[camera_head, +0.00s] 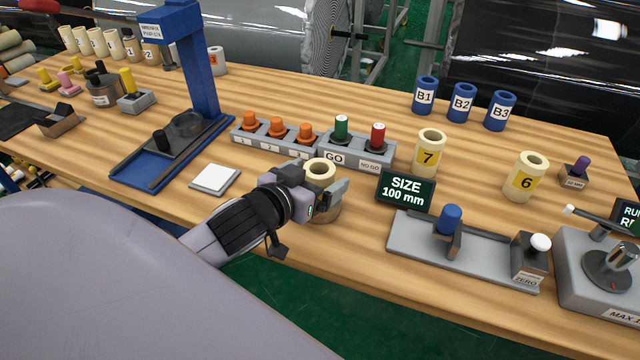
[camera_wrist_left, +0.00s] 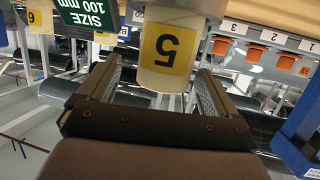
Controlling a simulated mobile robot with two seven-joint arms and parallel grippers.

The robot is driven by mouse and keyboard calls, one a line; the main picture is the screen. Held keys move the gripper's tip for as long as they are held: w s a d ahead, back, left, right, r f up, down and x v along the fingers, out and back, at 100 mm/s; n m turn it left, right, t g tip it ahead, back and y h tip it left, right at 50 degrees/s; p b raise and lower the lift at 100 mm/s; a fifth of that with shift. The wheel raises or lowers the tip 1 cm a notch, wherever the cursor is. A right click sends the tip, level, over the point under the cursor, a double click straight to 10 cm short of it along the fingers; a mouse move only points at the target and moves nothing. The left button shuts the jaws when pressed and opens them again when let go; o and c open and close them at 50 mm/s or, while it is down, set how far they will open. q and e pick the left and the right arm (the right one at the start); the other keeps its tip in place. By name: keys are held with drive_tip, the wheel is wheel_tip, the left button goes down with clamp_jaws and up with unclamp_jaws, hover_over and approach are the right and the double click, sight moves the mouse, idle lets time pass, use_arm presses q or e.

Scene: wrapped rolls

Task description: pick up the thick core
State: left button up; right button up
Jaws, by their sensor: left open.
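A cream core labelled 5 (camera_head: 321,168) stands upright on a round base (camera_head: 328,213) near the table's front edge. Its label shows upside down in the left wrist view (camera_wrist_left: 167,52). My left gripper (camera_head: 318,190) is open, with one finger on each side of this core. In the left wrist view the core lies between the open fingers (camera_wrist_left: 160,88), with gaps visible at both sides. Two more cream cores, number 7 (camera_head: 430,154) and number 6 (camera_head: 526,177), stand to the right. Which core is the thick one, I cannot tell from the labels. My right gripper is not in view.
The size sign reading 100 mm (camera_head: 405,190) stands just right of the gripper. A grey gauge block (camera_head: 350,152) with orange, green and red plugs is behind. A grey fixture (camera_head: 408,238) lies to the right, and a blue stand (camera_head: 198,80) rises at left.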

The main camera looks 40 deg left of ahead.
sight(324, 169)
use_arm(q)
drive_tip(key=shift+a+x, duration=0.2)
drive_tip(key=shift+x, duration=1.8)
drive_tip(key=shift+r, duration=0.1)
drive_tip(key=c, duration=1.1)
